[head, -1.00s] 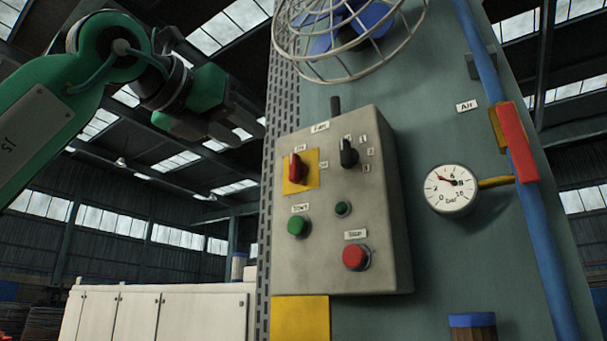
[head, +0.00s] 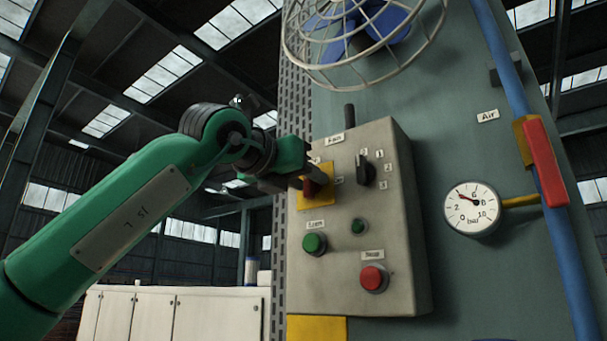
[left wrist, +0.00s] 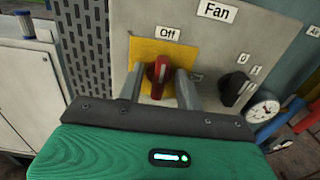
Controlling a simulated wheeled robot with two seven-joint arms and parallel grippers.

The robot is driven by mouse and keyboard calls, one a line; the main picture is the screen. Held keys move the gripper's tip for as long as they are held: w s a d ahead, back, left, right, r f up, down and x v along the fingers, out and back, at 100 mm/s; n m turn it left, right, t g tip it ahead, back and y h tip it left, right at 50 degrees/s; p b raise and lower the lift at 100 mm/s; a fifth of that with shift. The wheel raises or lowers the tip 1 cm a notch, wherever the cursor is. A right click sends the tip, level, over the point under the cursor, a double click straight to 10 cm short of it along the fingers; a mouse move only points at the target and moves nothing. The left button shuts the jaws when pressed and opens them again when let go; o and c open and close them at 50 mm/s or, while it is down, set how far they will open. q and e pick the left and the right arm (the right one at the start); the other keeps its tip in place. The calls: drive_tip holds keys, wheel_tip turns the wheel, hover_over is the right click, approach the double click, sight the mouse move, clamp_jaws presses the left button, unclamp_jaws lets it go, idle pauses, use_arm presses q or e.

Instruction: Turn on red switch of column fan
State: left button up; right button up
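The red switch (head: 312,187) sits on a yellow plate at the upper left of the grey fan control box (head: 400,270). In the head view my left gripper (head: 300,180) partly covers it. In the left wrist view the red switch (left wrist: 158,72) stands about upright on the yellow plate (left wrist: 147,50), below a label reading "Off". My left gripper (left wrist: 158,88) is open, with one finger on each side of the switch and gaps visible between fingers and knob. My right gripper is not in view.
A black selector knob (head: 365,170) is right of the switch. The caged fan (head: 365,40) is above. A gauge (head: 472,209) and blue pipe (head: 555,210) stand right.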

use_arm(q)
drive_tip(key=shift+s+a, duration=0.1)
drive_tip(key=shift+c, duration=0.3)
clamp_jaws()
drive_tip(key=shift+r+m, duration=0.1)
drive_tip(key=shift+m, duration=0.2)
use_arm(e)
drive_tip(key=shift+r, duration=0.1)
use_arm(q)
drive_tip(key=shift+s+d+f+m+p, duration=0.1)
drive_tip(key=shift+m+p, duration=0.65)
drive_tip(key=shift+m, duration=2.1)
drive_tip(key=shift+s+d+f+m+p, duration=0.1)
drive_tip(key=shift+m+p, duration=0.7)
drive_tip(key=shift+m, duration=2.1)
drive_tip(key=shift+f+m+p, duration=0.1)
drive_tip(key=shift+m+p, duration=0.65)
drive_tip(key=shift+m, duration=2.1)
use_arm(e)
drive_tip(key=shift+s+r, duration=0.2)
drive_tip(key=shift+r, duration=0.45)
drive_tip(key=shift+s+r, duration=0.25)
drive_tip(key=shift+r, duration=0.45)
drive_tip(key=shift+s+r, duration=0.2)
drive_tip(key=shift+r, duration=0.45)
